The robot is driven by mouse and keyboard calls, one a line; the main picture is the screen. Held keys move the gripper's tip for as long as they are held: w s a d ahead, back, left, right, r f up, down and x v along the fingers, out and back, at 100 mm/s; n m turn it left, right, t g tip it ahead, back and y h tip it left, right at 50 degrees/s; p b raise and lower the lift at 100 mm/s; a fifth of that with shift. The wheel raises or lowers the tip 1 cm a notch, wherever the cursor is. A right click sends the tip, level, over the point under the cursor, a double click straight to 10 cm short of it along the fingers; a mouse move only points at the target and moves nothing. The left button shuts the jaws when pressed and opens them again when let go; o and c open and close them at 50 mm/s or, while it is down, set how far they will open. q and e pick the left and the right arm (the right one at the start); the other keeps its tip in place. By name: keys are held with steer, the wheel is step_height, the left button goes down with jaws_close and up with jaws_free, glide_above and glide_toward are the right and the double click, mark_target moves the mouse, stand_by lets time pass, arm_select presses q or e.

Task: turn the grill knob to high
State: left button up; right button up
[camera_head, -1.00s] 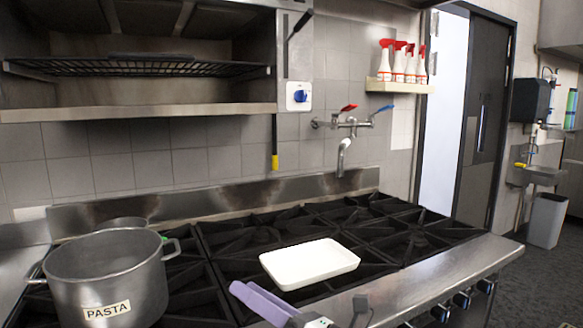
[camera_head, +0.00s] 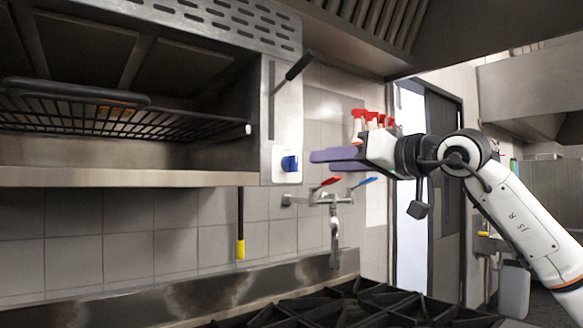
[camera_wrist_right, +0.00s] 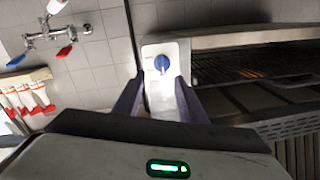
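The blue grill knob (camera_head: 290,163) sits on a white plate on the right-hand post of the grill (camera_head: 130,175). In the right wrist view the knob (camera_wrist_right: 162,63) shows in the gap between my fingers, beyond their tips. My right gripper (camera_head: 322,160) has purple fingers and comes in from the right, with its tips pointing at the knob and a little short of it. Its fingers (camera_wrist_right: 158,95) are spread apart with nothing between them. The knob's marks are too small to read. My left gripper is not in view.
A black-handled lever (camera_head: 299,66) sticks out above the knob. A tap with red and blue handles (camera_head: 330,198) is below my right gripper, and red-topped spray bottles (camera_head: 372,119) stand behind it. The black stove grates (camera_head: 350,305) lie below.

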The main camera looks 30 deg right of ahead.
mark_target(297, 163)
steer(key=w, duration=0.2)
steer(key=w+a+p, duration=0.1)
steer(key=w, duration=0.2)
steer(key=w+p, duration=0.1)
steer(key=w, duration=0.2)
steer(key=shift+w+a+r, duration=0.1)
steer(key=shift+w+a, duration=0.05)
steer(key=shift+a, duration=0.1)
steer(key=shift+w+a, duration=0.1)
steer(key=shift+w, duration=0.45)
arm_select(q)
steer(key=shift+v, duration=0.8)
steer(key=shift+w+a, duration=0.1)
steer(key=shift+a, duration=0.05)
arm_select(e)
steer(key=c, duration=0.8)
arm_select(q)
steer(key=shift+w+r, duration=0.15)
